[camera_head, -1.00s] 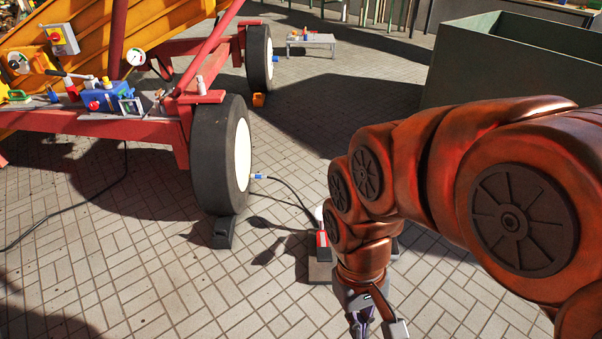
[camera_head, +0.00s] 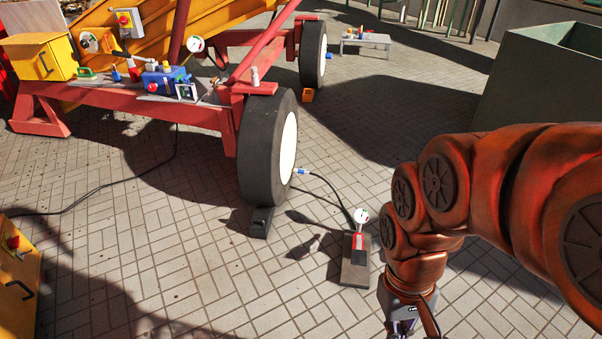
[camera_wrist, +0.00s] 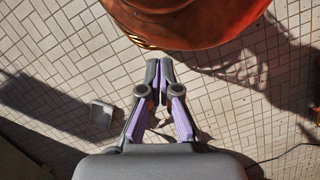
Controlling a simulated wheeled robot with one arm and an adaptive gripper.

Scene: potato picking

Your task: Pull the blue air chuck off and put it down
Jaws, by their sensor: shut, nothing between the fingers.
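The blue air chuck (camera_head: 301,171) sits at the hub side of the near wheel (camera_head: 267,150), with a black hose (camera_head: 335,190) running from it. The hose leads down to a red inflator with a round white gauge (camera_head: 360,216), standing on a flat grey-brown block (camera_head: 355,262) on the paving. My gripper (camera_head: 402,328) is low in the head view, right of the block and well apart from the chuck. In the wrist view my gripper (camera_wrist: 159,68) has its fingers together with nothing between them. The chuck is not clear in the wrist view.
A dark wheel chock (camera_head: 260,222) lies against the near tyre. A red trailer frame (camera_head: 130,112) carries a blue box and a yellow box (camera_head: 40,57). A yellow cabinet (camera_head: 18,285) stands at lower left. A green-grey bin (camera_head: 535,80) stands at right. The paving between is mostly clear.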

